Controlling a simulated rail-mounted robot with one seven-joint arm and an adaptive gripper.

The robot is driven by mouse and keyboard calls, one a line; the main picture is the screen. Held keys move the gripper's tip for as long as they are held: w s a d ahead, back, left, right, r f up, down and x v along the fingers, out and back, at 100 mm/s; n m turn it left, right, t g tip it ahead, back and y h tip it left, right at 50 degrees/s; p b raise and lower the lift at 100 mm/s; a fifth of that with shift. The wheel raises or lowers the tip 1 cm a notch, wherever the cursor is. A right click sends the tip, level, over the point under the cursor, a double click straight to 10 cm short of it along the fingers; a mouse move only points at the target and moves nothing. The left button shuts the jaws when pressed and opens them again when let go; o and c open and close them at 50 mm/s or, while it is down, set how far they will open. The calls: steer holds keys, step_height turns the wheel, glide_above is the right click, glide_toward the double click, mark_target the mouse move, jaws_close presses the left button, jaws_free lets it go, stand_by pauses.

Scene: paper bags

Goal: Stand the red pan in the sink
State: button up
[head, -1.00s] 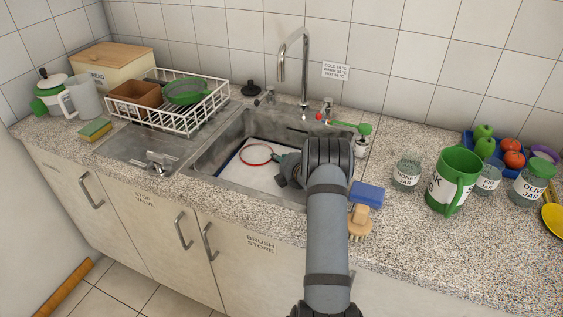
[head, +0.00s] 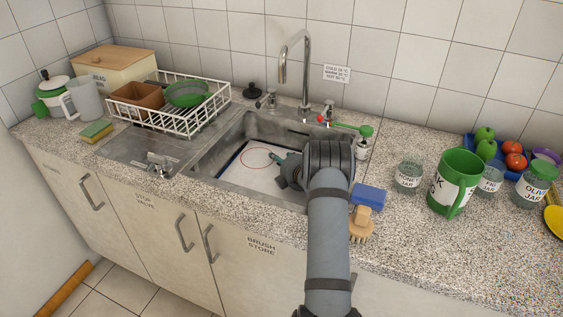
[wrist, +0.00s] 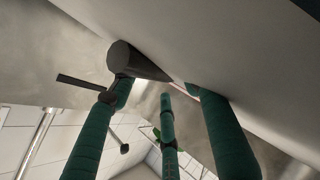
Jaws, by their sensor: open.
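In the sink (head: 208,160), a thin red ring (head: 243,158) shows on a white, dark-edged surface. I take it for the red pan's rim, but its body cannot be made out. My gripper (head: 284,168) is open, low inside the sink, just right of the ring. In the wrist view, its green fingers (wrist: 160,95) reach to the white surface (wrist: 240,60). A grey rounded piece (wrist: 125,58), perhaps the pan's handle, lies by the left fingertip; whether they touch is unclear. My arm hides the sink's right side.
A tap (head: 283,65) rises behind the sink. A white rack (head: 205,118) stands left.

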steer(key=shift+o, duration=0.4)
steer(key=shift+s+d+f, duration=0.2)
steer(key=shift+d+f, duration=0.05)
steer(key=shift+f, duration=0.35)
steer(key=shift+s+d+f, duration=0.2)
steer(key=shift+d+f, duration=0.05)
steer(key=shift+f, duration=0.3)
steer(key=shift+s+d+r, duration=0.2)
steer(key=shift+s+r, duration=0.1)
steer(key=shift+s, duration=0.1)
steer(key=v, duration=0.3)
steer(key=r+v, duration=0.1)
steer(key=v, duration=0.2)
steer(key=shift+w+a+r, duration=0.1)
steer(key=shift+w+a, duration=0.15)
steer(key=shift+s+d+r, duration=0.2)
steer(key=shift+s+r, duration=0.05)
steer(key=shift+r, duration=0.05)
steer(key=shift+d+r, duration=0.1)
steer(key=shift+d, duration=0.1)
steer(key=shift+a, duration=0.15)
